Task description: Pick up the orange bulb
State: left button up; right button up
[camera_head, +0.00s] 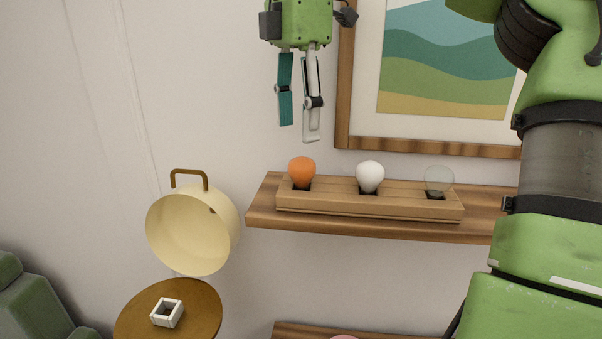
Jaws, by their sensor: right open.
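The orange bulb (302,170) stands upright in the left slot of a wooden holder (330,204) on a wall shelf. A white bulb (370,176) stands in the middle slot and a clear bulb (439,181) in the right slot. My right gripper (299,132) hangs above the orange bulb with its fingers pointing down. It is open and empty, and its fingertips are apart from the bulb. The lower ends of the bulbs are hidden in the slots. My left gripper is not in view.
The wooden shelf (262,215) carries the holder. A framed picture (440,145) hangs behind it. A cream lamp shade (180,235) is at the left, above a round brown table (205,310) with a small white square frame (167,313). My arm covers the right side.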

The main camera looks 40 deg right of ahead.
aim_at(299, 157)
notch_tip(299, 157, down, 4)
jog(key=shift+d+r, duration=0.1)
jog(key=shift+w+d+f+p, duration=0.1)
jog(key=shift+f+p, duration=0.2)
jog(key=shift+f, duration=0.5)
jog(key=f+p, duration=0.2)
jog(key=f, duration=0.1)
jog(key=shift+s+f, duration=0.1)
jog(key=shift+s, duration=0.1)
jog(key=shift+f, duration=0.45)
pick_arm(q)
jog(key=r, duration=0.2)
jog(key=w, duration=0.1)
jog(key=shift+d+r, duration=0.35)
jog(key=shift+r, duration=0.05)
pick_arm(e)
jog(key=shift+w, duration=0.1)
jog(key=c, duration=1.1)
